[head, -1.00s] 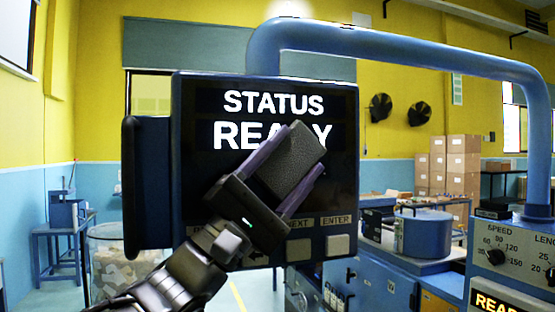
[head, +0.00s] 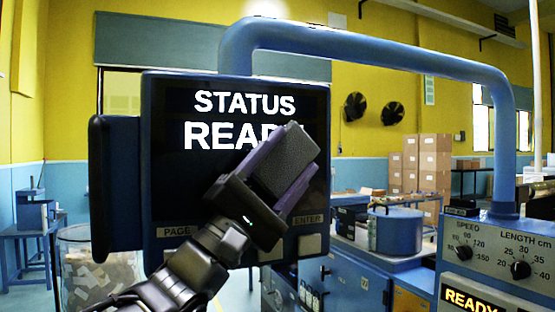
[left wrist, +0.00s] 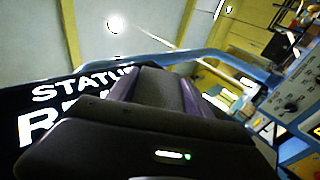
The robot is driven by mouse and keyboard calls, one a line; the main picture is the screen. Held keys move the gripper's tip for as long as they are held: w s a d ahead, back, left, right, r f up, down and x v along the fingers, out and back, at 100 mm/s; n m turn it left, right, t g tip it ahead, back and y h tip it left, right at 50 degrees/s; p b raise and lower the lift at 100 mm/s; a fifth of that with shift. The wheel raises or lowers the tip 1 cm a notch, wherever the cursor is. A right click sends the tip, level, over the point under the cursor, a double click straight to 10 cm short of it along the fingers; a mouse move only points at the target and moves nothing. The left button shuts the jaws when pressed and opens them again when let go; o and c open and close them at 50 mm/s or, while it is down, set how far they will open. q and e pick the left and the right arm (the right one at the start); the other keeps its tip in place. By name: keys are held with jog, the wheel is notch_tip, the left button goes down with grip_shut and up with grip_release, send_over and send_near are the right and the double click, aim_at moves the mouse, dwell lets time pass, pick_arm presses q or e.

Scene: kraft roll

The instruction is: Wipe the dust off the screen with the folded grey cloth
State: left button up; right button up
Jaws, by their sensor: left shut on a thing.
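The screen (head: 165,110) is a dark panel in a blue housing, showing "STATUS READY" in white letters; it also shows in the left wrist view (left wrist: 50,110). No dust can be made out on it. My left gripper (head: 284,175) is in front of the right half of the screen, shut on the folded grey cloth (head: 284,158), a dark grey block between its purple-sided fingers. The cloth also shows in the left wrist view (left wrist: 158,88). It covers the end of "READY". I cannot tell whether the cloth touches the screen. My right gripper is not in view.
A blue tubular arm (head: 370,42) arches from the screen to the right. A control panel with dials (head: 500,262) stands at lower right. A clear bin of paper scraps (head: 100,265) is at lower left. Cardboard boxes (head: 425,165) are stacked behind.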

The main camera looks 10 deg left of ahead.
aim_at(262, 164)
pick_arm(q)
jog(key=shift+w, duration=0.1)
jog(key=shift+w+d, duration=0.45)
jog(key=shift+d, duration=0.3)
jog(key=shift+w+d, duration=0.4)
jog(key=shift+d, duration=0.35)
jog(key=shift+a, duration=0.15)
jog(key=shift+s+a, duration=0.35)
jog(key=shift+a, duration=0.15)
jog(key=shift+s+a, duration=0.6)
jog(key=shift+a, duration=0.3)
jog(key=shift+s+a, duration=0.3)
jog(key=shift+a, duration=0.2)
jog(key=shift+s+a+b, duration=0.15)
jog(key=shift+s+a, duration=0.15)
jog(key=shift+a, duration=0.2)
jog(key=shift+s+a+b, duration=0.15)
jog(key=shift+s+a, duration=0.15)
jog(key=shift+a, duration=0.2)
